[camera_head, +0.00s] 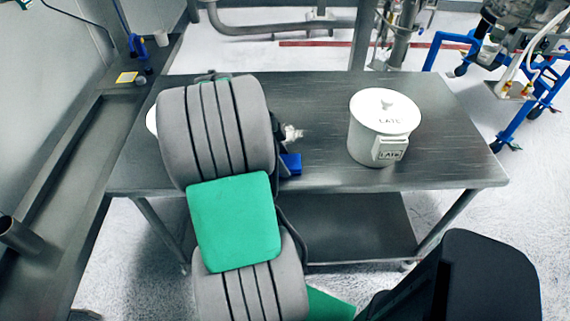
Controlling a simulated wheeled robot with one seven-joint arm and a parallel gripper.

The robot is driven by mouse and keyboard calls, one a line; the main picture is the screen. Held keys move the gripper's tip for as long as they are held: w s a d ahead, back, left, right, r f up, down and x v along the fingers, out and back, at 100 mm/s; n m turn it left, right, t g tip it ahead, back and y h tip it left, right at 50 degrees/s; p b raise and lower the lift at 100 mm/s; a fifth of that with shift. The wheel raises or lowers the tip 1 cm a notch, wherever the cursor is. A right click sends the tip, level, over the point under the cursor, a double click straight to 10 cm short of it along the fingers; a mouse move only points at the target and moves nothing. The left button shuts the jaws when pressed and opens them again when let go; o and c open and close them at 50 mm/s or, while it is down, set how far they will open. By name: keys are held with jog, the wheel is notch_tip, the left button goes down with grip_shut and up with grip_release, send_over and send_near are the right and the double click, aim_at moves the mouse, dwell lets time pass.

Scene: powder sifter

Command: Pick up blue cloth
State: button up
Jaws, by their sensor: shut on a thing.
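The blue cloth (291,164) shows as a small blue patch on or just above the metal table, right beside my arm. My gripper (283,150) is mostly hidden behind my own grey and green arm. Only dark and metallic parts of it show just above the cloth. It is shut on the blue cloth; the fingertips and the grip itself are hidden. I cannot tell whether the cloth is still touching the table.
The metal table (450,150) has a white lidded pot (376,140) with a label at its right. A white object (151,120) is mostly hidden behind my arm at the left. A dark side bench (75,150) runs along the left wall. The table's right end is clear.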

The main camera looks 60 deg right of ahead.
jog(key=shift+r, duration=0.1)
jog(key=shift+r+p, duration=0.3)
jog(key=shift+r, duration=0.2)
jog(key=r, duration=0.2)
jog(key=a+r, duration=0.1)
jog(key=shift+s+r, duration=0.1)
jog(key=shift+r, duration=0.3)
jog(key=s+a+r, duration=0.3)
jog(key=a+r, duration=0.5)
jog(key=a, duration=0.4)
jog(key=shift+s+a+r, duration=0.25)
jog(key=shift+s, duration=0.15)
